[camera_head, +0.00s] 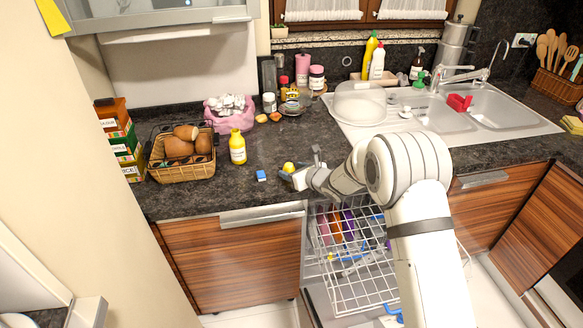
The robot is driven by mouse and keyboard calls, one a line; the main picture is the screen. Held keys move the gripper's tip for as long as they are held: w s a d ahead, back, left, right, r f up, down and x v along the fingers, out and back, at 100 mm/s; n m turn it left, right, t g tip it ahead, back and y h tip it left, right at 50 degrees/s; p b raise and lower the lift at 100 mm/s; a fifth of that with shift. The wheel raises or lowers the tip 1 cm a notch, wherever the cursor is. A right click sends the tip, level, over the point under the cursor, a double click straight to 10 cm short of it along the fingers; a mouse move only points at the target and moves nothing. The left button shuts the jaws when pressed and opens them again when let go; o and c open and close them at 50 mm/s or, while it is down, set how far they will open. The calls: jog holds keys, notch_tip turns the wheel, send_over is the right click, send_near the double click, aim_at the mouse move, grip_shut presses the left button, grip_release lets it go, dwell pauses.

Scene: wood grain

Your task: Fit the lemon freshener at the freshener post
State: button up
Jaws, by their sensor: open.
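A small round yellow thing (289,167), which looks like the lemon freshener, is on the dark worktop near its front edge. My gripper (300,169) is open right beside it, low over the worktop edge. I cannot tell whether the yellow thing lies between the fingers. The pulled-out dishwasher rack (350,290) is below the worktop, partly hidden by my arm. I cannot make out the freshener post; a tiny yellow spot (330,257) shows at the rack's left side, too small to identify.
A blue block (261,175) and a yellow bottle (237,147) stand left of my gripper. A bread basket (181,157) is farther left. The sink (440,115) is at the right. Colourful items (340,222) sit in the rack's back.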

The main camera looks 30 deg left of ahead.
jog(key=shift+p+x, duration=0.3)
jog(key=shift+x, duration=1.05)
jog(key=shift+c, duration=0.2)
jog(key=c, duration=1)
